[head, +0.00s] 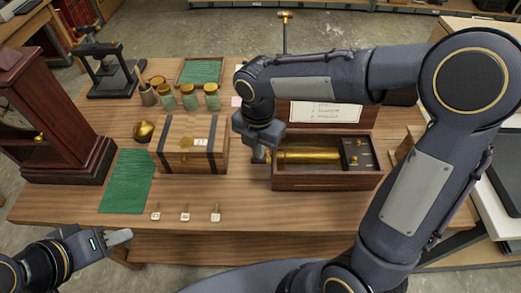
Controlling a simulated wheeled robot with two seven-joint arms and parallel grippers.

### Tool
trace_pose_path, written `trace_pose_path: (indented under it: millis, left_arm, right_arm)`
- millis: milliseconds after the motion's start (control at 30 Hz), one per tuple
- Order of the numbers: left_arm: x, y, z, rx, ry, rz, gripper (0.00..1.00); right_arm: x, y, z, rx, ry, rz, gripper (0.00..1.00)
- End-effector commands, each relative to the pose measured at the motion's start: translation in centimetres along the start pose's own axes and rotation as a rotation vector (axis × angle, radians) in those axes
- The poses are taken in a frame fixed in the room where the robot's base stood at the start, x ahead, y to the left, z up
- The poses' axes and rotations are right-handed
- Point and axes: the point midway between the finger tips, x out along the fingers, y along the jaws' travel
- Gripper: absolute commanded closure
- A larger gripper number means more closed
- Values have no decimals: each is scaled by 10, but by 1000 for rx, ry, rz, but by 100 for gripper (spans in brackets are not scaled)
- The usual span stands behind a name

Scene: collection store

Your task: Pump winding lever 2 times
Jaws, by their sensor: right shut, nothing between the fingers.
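An open wooden music box (325,183) stands on the table right of centre, with a brass cylinder (310,157) inside and a paper card (326,112) in its raised lid. My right gripper (262,157) points down at the box's left end. It is shut with nothing between its fingers. I cannot make out the winding lever; the gripper and wrist cover that left end, and I cannot tell whether they touch anything. My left gripper (120,237) is low at the left, off the table's front edge, away from the box; its jaw gap does not show clearly.
A wooden chest with dark straps (192,165) stands just left of the music box. Further left are a green mat (127,180), a tall clock case (60,130) and several jars (190,97). Small labelled tags (185,212) lie near the front edge. The front right tabletop is bare.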

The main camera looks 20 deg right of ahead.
Motion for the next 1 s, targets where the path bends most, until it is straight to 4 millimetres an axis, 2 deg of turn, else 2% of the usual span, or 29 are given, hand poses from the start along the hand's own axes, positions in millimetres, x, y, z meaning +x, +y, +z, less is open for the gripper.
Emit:
trace_pose_path:
  millis: [333, 800, 1000]
  left_arm:
    - [-2, 1, -1, 0, -1, 0, 64]
    - [-37, 17, -18, 0, 0, 0, 64]
    - [-37, 17, -19, 0, 0, 0, 64]
  right_arm:
    - [-3, 0, 0, 0, 0, 0, 100]
    - [-49, 0, 0, 0, 0, 1, 100]
    - [-50, 0, 0, 0, 1, 0, 100]
